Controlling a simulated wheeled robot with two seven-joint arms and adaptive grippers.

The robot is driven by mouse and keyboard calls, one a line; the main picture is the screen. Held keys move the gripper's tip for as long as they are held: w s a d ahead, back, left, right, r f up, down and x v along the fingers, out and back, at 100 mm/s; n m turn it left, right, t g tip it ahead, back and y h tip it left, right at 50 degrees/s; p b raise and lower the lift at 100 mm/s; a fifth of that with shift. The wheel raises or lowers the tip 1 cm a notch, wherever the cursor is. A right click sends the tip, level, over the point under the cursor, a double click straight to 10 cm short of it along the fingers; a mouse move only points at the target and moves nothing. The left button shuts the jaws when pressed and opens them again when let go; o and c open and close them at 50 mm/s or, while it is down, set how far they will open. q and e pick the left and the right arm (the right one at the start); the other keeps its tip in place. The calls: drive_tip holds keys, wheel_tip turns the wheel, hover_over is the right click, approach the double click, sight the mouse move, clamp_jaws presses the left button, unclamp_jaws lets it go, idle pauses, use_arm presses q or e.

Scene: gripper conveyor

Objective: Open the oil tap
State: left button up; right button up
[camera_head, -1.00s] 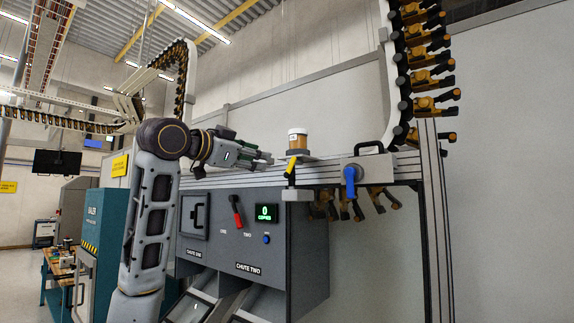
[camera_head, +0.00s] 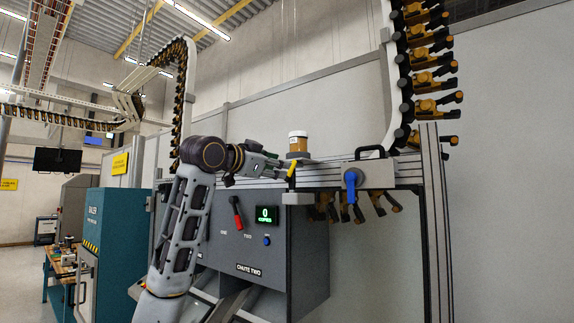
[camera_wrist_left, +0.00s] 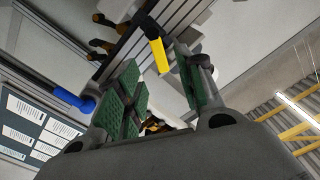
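An amber oil jar with a white lid (camera_head: 298,144) stands upright on the grey conveyor rail. Below it is a small tap with a yellow lever (camera_head: 291,171). My left gripper (camera_head: 281,165) has its fingertips close to this lever, from the left. In the left wrist view, the yellow lever (camera_wrist_left: 159,55) shows in the gap between the far ends of the two green-padded fingers. My left gripper (camera_wrist_left: 156,68) is open there, and I cannot tell whether a pad touches the lever. The right gripper is in neither view.
A blue-handled valve (camera_head: 350,182) sits on the rail to the right. Below is a grey chute cabinet (camera_head: 308,250) with a red lever (camera_head: 237,213) and a green counter display (camera_head: 266,214). Orange-black conveyor grippers (camera_head: 424,80) hang at the right and under the rail.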

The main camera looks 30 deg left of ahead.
sight(291, 168)
use_arm(q)
drive_tip(key=shift+w+d+p, duration=0.15)
drive_tip(key=shift+w+p, duration=0.25)
drive_tip(key=shift+w, duration=1)
drive_tip(key=shift+w+d+p, duration=0.1)
drive_tip(key=shift+w+p, duration=0.3)
drive_tip(key=shift+w, duration=1)
drive_tip(key=shift+c, duration=0.5)
clamp_jaws()
